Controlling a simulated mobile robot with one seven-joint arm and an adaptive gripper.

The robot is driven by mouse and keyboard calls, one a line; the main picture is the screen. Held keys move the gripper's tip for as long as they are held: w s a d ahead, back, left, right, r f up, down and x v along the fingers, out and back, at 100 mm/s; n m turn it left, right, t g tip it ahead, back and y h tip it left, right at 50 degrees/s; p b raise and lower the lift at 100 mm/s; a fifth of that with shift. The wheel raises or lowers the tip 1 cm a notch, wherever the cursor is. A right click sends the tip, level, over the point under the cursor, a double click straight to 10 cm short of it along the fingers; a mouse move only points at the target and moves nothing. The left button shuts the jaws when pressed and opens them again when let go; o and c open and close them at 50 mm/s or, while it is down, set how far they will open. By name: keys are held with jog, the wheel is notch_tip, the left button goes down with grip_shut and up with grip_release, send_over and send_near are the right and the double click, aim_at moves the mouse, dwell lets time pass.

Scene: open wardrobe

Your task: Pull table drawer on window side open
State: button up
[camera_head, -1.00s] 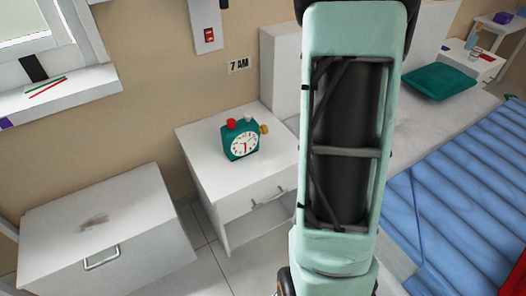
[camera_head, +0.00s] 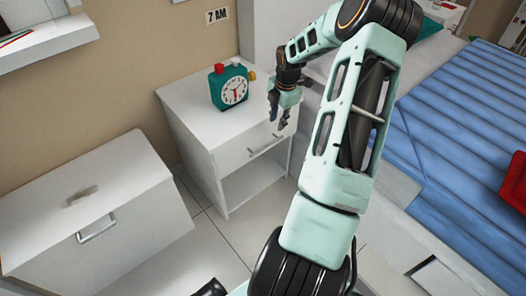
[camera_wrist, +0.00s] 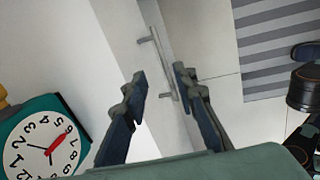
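The white bedside table (camera_head: 190,115) stands between the bed and the window-side wall. Its drawer (camera_head: 235,157) is shut, with a slim metal bar handle (camera_head: 266,147) on its front. The handle also shows in the wrist view (camera_wrist: 154,52), beyond my fingers. My gripper (camera_head: 278,123) is above and near the drawer front, pointing down. In the wrist view my gripper (camera_wrist: 159,72) has its two fingers apart with nothing held between them. The handle lies in line with the gap, and I cannot tell how far off it is.
A green alarm clock (camera_head: 230,86) stands on the tabletop, close to my gripper, and shows in the wrist view (camera_wrist: 42,145). A white chest (camera_head: 100,190) stands at the left. The bed (camera_head: 455,120) is at the right. Floor (camera_head: 215,238) before the table is clear.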

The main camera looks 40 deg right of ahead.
aim_at(270, 144)
jog(key=shift+n+y, duration=0.3)
jog(key=shift+n, duration=0.1)
jog(key=f+b, duration=0.1)
jog(key=f, duration=0.3)
jog(key=w+a+f+b, duration=0.1)
jog(key=f, duration=0.2)
jog(key=w+f+b, duration=0.1)
jog(key=f+b, duration=0.1)
jog(key=f, duration=0.2)
jog(key=shift+a+f, duration=0.25)
jog(key=shift+f, duration=0.1)
grip_shut()
